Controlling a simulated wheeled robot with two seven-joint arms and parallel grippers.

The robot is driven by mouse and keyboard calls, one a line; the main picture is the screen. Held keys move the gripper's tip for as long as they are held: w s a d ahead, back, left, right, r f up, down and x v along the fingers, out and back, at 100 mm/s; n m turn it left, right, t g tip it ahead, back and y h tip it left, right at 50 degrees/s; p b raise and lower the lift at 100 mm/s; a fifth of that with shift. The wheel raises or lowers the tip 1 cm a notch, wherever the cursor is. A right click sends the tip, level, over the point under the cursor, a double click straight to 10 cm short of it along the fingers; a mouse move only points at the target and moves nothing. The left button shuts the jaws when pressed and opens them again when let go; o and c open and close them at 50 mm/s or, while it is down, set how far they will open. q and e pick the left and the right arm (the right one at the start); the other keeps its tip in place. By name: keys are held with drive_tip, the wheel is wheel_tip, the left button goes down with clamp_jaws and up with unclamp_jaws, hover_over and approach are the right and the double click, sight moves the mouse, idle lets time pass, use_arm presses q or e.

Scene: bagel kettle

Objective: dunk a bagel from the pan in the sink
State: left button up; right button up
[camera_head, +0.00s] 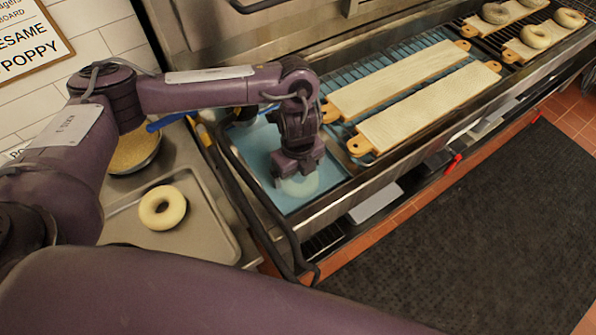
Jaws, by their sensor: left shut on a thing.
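My left gripper (299,172) points down over the blue water of the sink (258,150). It is shut on a pale bagel (300,187), which looks whitish and blurred, at or under the water surface; I cannot tell how deep. Most of this bagel is hidden by the gripper. The metal pan (215,238) lies on the counter to the left of the sink. One pale bagel (162,207) lies flat in it. My right gripper is not in view.
Two long wooden boards (400,80) lie across the slatted rack right of the water. Boards with several bagels (535,36) are at the far right. A bowl of seeds (135,150) stands behind the pan. Dark bars (245,195) run between pan and sink.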

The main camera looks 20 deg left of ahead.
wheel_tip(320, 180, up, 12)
drive_tip(key=p, duration=1.1)
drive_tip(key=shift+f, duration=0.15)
